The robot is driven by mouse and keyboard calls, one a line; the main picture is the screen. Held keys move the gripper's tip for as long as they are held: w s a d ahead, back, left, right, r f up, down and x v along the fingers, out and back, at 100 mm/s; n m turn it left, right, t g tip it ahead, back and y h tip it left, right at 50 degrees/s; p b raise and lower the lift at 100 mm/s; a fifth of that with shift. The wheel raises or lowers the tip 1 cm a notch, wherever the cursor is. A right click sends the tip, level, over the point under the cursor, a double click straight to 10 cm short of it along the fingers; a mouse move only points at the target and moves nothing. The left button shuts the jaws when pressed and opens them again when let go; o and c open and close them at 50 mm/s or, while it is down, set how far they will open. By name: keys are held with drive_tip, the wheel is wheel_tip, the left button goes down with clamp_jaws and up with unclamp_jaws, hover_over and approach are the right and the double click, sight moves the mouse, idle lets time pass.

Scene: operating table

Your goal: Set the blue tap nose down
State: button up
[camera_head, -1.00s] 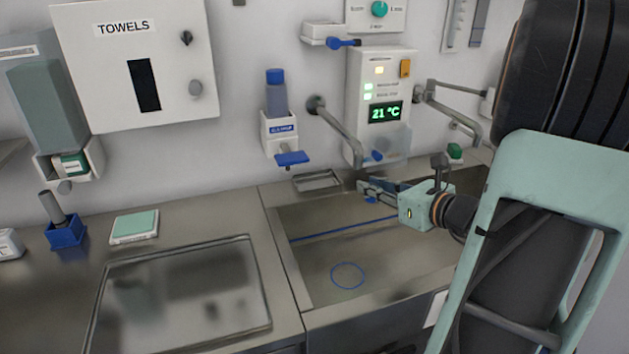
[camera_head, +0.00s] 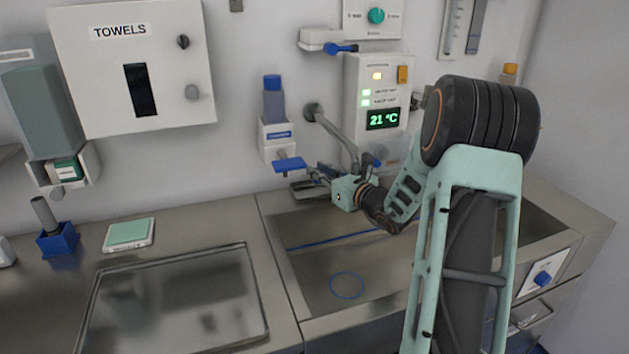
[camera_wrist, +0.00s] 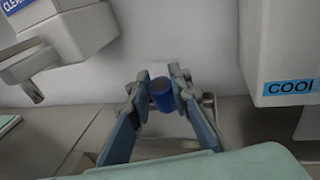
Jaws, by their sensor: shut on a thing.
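The blue tap nose (camera_wrist: 161,96) is a short blue cylinder, upright between the two fingertips of my gripper (camera_wrist: 160,84) in the wrist view. The fingers are shut on it from both sides. In the head view my gripper (camera_head: 314,173) is at the back of the sink, below the blue-levered dispenser, and the nose is too small to make out there. A small steel dish (camera_head: 298,192) lies on the back ledge, partly hidden by my gripper. In the wrist view the dish (camera_wrist: 208,98) shows behind and below the nose. I cannot tell whether they touch.
A steel tap spout (camera_head: 333,128) hangs just right of my gripper. The dispenser (camera_head: 279,150) and the temperature unit (camera_head: 380,90) are on the wall close by. The sink basin (camera_head: 310,270) has a blue ring mark. The left counter holds a green pad (camera_head: 128,232).

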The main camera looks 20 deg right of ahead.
sight(314, 180)
drive_tip(key=f, duration=0.2)
drive_tip(key=shift+w+a+f, duration=0.15)
drive_tip(key=shift+w+f, duration=0.2)
drive_tip(key=shift+w, duration=0.3)
drive_tip(key=shift+w+g+p, duration=0.15)
drive_tip(key=shift+g+p, duration=0.25)
drive_tip(key=shift+g, duration=0.2)
clamp_jaws()
drive_tip(key=shift+a+r+g+h+p, duration=0.2)
drive_tip(key=shift+g+h+p, duration=0.1)
drive_tip(key=shift+g+p, duration=0.1)
drive_tip(key=shift+w+f+g+p, duration=0.15)
drive_tip(key=shift+w+g+p, duration=0.2)
drive_tip(key=shift+g+p, duration=0.4)
drive_tip(key=shift+f, duration=0.5)
drive_tip(key=shift+f, duration=0.1)
drive_tip(key=shift+f+b, duration=0.15)
drive_tip(key=shift+b, duration=0.3)
drive_tip(key=o, duration=0.9)
unclamp_jaws()
